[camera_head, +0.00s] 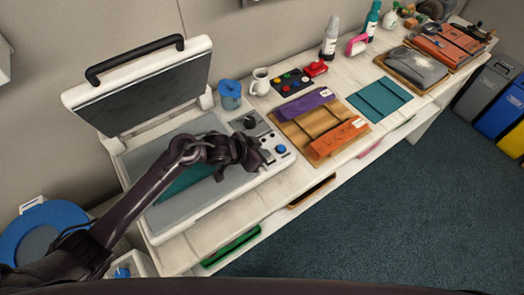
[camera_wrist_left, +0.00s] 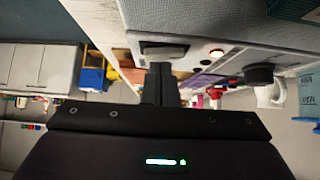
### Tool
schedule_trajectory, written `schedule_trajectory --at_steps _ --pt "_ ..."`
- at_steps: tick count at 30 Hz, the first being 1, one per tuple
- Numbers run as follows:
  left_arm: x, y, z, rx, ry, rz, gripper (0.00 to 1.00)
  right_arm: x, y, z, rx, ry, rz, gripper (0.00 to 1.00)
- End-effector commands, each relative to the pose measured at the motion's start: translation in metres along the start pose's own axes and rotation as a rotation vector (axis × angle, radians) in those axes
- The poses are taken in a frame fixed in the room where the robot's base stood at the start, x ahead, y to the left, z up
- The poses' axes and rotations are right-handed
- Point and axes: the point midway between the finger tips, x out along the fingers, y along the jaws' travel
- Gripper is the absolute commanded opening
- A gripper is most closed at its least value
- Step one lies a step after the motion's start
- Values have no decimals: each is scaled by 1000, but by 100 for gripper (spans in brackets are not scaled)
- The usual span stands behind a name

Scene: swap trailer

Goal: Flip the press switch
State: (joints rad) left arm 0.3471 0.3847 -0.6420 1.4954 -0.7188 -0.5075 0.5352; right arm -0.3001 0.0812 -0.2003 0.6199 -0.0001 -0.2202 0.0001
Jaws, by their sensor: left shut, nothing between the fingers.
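The heat press (camera_head: 185,226) stands on the bench with its lid raised and a teal cloth (camera_head: 186,183) on its lower plate. Its control panel (camera_head: 272,139) has a black knob (camera_head: 250,122) and a blue button (camera_head: 281,149). My left gripper (camera_head: 264,160) is shut and empty at the panel's front edge. In the left wrist view its fingertips (camera_wrist_left: 160,68) are just below a dark switch (camera_wrist_left: 165,50) on the press's side; whether they touch it I cannot tell. My right gripper is out of view.
A wooden tray (camera_head: 283,130) with folded purple and orange cloths lies right of the press. A blue cup (camera_head: 230,95) and white mug (camera_head: 260,82) stand behind the panel. Open floor (camera_head: 400,215) lies in front of the bench.

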Motion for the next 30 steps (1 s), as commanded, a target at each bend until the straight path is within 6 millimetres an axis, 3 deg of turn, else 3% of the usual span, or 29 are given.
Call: schedule_trajectory --at_steps 5,14,15,16,24,30 --pt "-6 -2 -5 0 1 -1 0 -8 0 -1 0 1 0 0" --pt "-38 -14 -35 -2 1 -3 0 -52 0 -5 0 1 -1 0" --pt "-40 -15 -25 0 1 -3 0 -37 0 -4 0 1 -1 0" --pt "-47 -16 -24 1 1 -5 0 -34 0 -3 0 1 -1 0" --pt "-102 -21 -24 2 0 -5 0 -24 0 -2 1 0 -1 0" --pt "-124 -22 -25 0 0 -2 0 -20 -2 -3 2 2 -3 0"
